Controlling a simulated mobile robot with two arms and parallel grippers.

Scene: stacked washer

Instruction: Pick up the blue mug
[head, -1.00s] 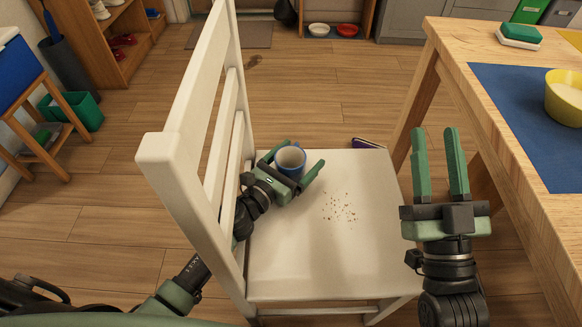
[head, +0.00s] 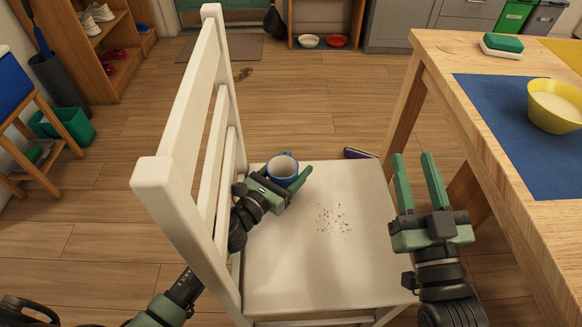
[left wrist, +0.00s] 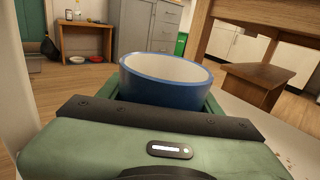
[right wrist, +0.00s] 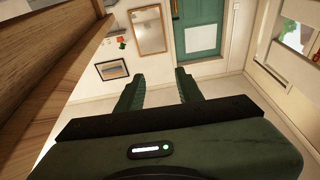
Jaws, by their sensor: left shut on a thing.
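The blue mug (head: 283,170) has a white inside and is upright above or on the seat of the white chair (head: 320,262); I cannot tell whether it touches the seat. My left gripper (head: 288,177) reaches past the chair's backrest and is shut on the mug. In the left wrist view the mug (left wrist: 165,82) sits between the fingers, which are mostly hidden behind it. My right gripper (head: 420,182) is open and empty, between the chair and the table, fingers pointing away from me. Its two fingers (right wrist: 158,90) show apart in the right wrist view.
The chair's backrest (head: 190,150) stands left of the mug, beside my left arm. The wooden table (head: 470,110) at right holds a yellow bowl (head: 555,108) on a blue mat. Open floor lies behind the chair.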

